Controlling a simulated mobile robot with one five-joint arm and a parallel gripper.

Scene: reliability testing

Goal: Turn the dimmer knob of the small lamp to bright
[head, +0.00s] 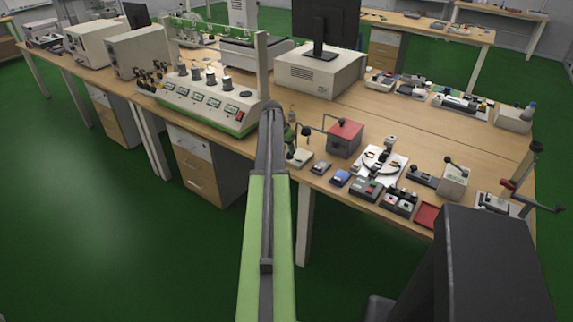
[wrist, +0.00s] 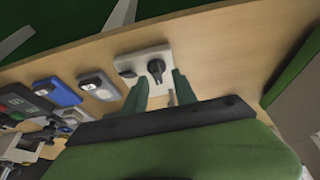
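The small lamp has a pale base (head: 300,158) at the front edge of the bench, close to the end of my arm. In the wrist view the base (wrist: 126,64) carries a dark dimmer knob (wrist: 156,68) with a raised grip. My gripper (wrist: 161,80) is open, its two green fingers apart, one on each side of the knob's near side. I cannot tell whether they touch it. In the head view my gripper (head: 290,135) is small and partly hidden by my arm, and the knob cannot be made out.
A grey device (head: 320,168) and a blue one (head: 340,178) sit to the right of the base. A red-topped box (head: 345,137) stands behind. Several switch boxes and crank devices fill the bench further right. A large panel with knobs (head: 208,98) stands left.

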